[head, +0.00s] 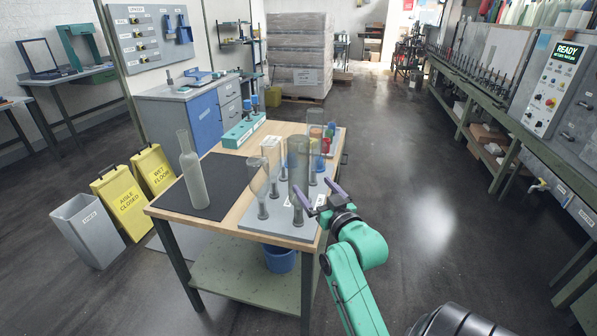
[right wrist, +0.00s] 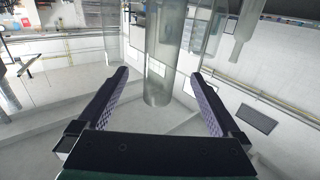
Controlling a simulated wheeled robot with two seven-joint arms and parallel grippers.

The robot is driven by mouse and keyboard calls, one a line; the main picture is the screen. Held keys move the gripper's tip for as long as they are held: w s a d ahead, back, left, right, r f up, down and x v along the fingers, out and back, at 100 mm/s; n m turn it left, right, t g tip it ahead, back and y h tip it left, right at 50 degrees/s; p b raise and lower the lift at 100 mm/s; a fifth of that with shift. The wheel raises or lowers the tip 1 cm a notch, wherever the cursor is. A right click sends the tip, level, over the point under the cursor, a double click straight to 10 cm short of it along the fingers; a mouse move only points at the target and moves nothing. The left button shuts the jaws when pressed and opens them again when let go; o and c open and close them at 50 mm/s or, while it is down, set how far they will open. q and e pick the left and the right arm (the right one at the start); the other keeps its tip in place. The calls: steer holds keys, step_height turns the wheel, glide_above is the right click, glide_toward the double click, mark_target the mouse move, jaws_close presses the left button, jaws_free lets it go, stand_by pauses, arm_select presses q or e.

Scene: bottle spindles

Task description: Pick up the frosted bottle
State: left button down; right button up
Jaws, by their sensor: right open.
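A grey, cloudy frosted bottle (head: 298,160) stands upside down on the spindle rack (head: 265,232), among clear glass bottles. Another cloudy grey-green bottle (head: 193,182) stands upright on the black mat (head: 217,201); it looks frosted too. My right gripper (head: 319,194) is open and empty at the rack's right side, close to the grey bottle. In the right wrist view, a grey cylindrical bottle (right wrist: 158,85) lines up with the gap between my fingers (right wrist: 160,74). I cannot tell whether it is between the fingertips or just beyond them. My left gripper is out of view.
Clear bottles, one at the rack's left (head: 259,178) and one at the back (head: 316,125), stand close around the grey one. A green box (head: 243,131) sits at the table's back. A blue bucket (head: 281,260) is on the lower shelf. The floor right of the table is clear.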

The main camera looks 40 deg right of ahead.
mark_target(298, 170)
steer(key=p+x, duration=0.1)
steer(key=x, duration=0.4)
steer(key=p+x, duration=0.1)
steer(key=x, duration=0.4)
steer(key=shift+w+a+f, duration=0.1)
steer(key=shift+w+f, duration=0.1)
steer(key=shift+f, duration=0.05)
steer(key=shift+w+f, duration=0.1)
steer(key=c, duration=0.8)
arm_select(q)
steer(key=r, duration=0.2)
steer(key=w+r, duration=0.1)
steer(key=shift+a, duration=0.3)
arm_select(e)
jaws_close()
